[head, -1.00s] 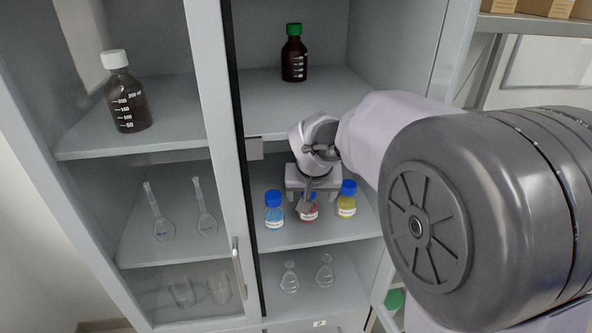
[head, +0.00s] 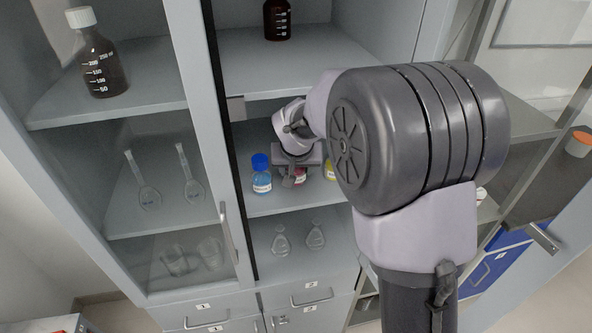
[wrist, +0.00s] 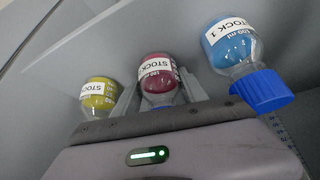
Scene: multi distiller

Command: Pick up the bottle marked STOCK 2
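Three small blue-capped bottles stand in a row on the cabinet's middle shelf. The red bottle (wrist: 158,78) is in the middle, its label reading STOCK with the number unclear; part of it shows in the head view (head: 300,177). The blue bottle (wrist: 232,47), marked STOCK 1, stands right of it in the wrist view and left in the head view (head: 262,182). The yellow bottle (wrist: 98,97) is on the other side, partly hidden by my arm in the head view (head: 330,171). My gripper (wrist: 160,84) appears open, one finger on each side of the red bottle.
Dark bottles stand on the upper shelves, left (head: 98,67) and right (head: 277,20). Glass flasks (head: 316,235) stand on the shelf below. The cabinet's glass door (head: 222,205) and its frame are close on the left.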

